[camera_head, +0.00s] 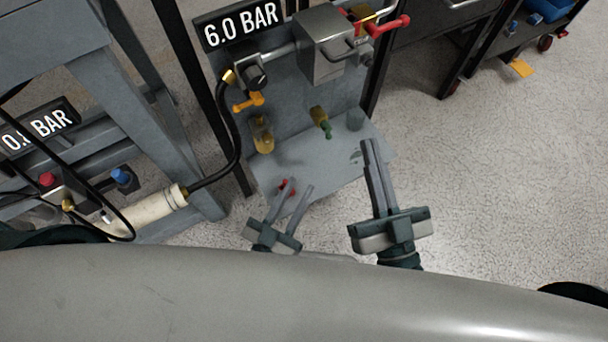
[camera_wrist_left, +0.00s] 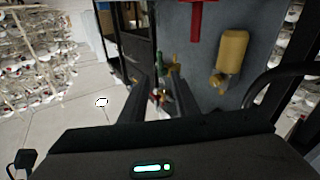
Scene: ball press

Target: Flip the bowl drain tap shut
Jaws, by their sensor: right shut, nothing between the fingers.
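My left gripper (camera_head: 296,190) is open, low in front of the grey panel, and its parted fingers also show in the left wrist view (camera_wrist_left: 159,88). A small red tap-like part (camera_head: 287,186) shows at its fingertips; I cannot tell whether they touch it. It looks like the bowl drain tap, but its lever position is unclear. An amber bowl (camera_head: 262,136) hangs on the panel above and left, and shows in the wrist view (camera_wrist_left: 232,52). A smaller amber part with a green end (camera_head: 321,122) is right of it. My right gripper (camera_head: 371,145) is shut and empty, right of the left one.
An orange lever (camera_head: 249,101) and a black hose (camera_head: 235,140) are above and left. A "6.0 BAR" display (camera_head: 240,25) and red-handled valve (camera_head: 388,25) are at the top. A grey frame (camera_head: 140,110) stands left.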

